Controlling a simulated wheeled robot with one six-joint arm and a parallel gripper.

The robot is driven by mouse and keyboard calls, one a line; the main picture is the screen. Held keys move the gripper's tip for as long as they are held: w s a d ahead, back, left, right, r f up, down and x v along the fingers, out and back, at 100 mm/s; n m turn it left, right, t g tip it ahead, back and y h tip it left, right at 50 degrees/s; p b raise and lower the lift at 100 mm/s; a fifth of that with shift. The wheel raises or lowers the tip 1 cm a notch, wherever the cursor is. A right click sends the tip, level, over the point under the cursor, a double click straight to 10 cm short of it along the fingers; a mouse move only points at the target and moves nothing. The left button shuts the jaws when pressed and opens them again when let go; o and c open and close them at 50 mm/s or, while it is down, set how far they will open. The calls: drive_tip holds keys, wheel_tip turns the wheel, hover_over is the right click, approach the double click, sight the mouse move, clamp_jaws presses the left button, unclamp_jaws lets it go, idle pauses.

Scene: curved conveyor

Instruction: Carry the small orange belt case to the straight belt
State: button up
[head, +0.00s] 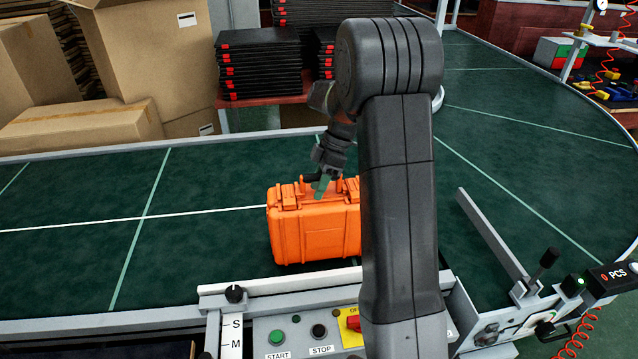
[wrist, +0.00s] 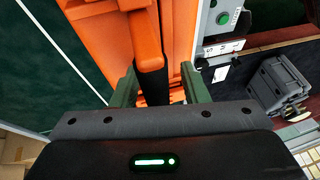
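The orange case (head: 310,230) stands upright on the green belt, close to the near rail. My arm hides its right part. My gripper (head: 322,184) is at the top of the case, by its handle. In the wrist view the case (wrist: 112,35) fills the upper middle, and my gripper (wrist: 160,84) has its two green fingers apart on either side of the case's dark handle strip (wrist: 150,72). A gap shows beside the right finger, so the fingers do not look closed on it. The straight-looking green belt stretch (head: 70,240) with a white centre line runs left.
The belt curves away at the right (head: 540,130). A control panel (head: 300,335) with START and STOP buttons sits at the near rail. A grey guide bar (head: 490,235) stands right of my arm. Cardboard boxes (head: 150,60) and stacked black cases (head: 260,65) are behind the belt.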

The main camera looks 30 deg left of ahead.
sight(318, 176)
drive_tip(key=shift+r, duration=0.15)
drive_tip(key=b+v, duration=0.1)
drive_tip(key=v, duration=1.1)
drive_tip(key=p+x, duration=0.1)
drive_tip(key=x, duration=1.1)
drive_tip(key=shift+s, duration=0.1)
drive_tip(key=shift+r, duration=1.5)
drive_tip(key=shift+f, duration=0.1)
